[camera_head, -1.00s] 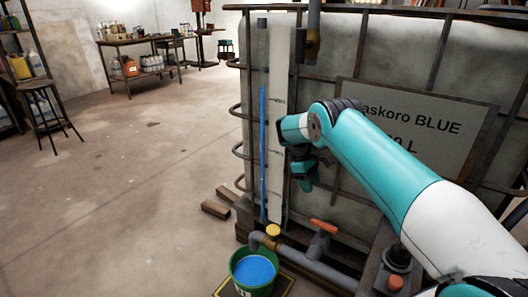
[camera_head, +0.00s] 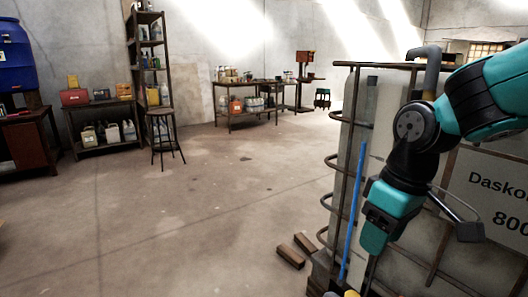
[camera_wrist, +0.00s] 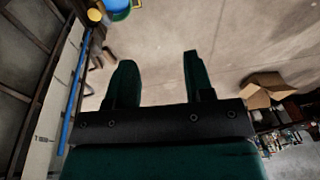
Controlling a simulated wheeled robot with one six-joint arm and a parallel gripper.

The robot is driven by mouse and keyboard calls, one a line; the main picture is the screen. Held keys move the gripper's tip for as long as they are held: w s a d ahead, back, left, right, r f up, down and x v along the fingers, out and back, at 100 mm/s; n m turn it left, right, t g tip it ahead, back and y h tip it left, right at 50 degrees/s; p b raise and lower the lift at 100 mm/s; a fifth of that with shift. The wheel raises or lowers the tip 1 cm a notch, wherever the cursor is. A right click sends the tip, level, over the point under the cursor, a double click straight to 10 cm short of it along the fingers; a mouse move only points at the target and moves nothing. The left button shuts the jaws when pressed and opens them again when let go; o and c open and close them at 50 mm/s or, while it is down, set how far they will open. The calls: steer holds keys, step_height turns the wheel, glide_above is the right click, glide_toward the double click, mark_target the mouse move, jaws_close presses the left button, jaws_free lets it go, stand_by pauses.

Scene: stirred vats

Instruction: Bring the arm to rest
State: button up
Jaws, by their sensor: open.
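My gripper (camera_wrist: 157,80) shows in the wrist view with its two dark green fingers spread apart and nothing between them. Beyond the fingers is bare floor. In the head view my teal and black arm is folded at the right, in front of the caged vat (camera_head: 400,250), with its lower end hanging down; the fingertips cannot be made out there. The vat carries a sign reading "Dasko..." and a sight tube with a blue column (camera_head: 352,215), left of my arm.
A green bucket with blue liquid (camera_wrist: 117,8) is at the wrist view's top. Wooden blocks (camera_head: 291,256) lie by the vat. A stool (camera_head: 163,138), shelf (camera_head: 142,60) and workbench (camera_head: 245,85) stand farther back. A cardboard box (camera_wrist: 265,88) shows at right. The middle floor is clear.

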steer(key=s+a+y, duration=0.2)
steer(key=s+a, duration=0.2)
steer(key=s, duration=1)
step_height(320, 180, up, 17)
steer(key=p, duration=1.5)
steer(key=shift+s+f+p, duration=0.15)
steer(key=shift+s+p, duration=0.15)
steer(key=shift+p, duration=0.1)
steer(key=shift+d, duration=0.1)
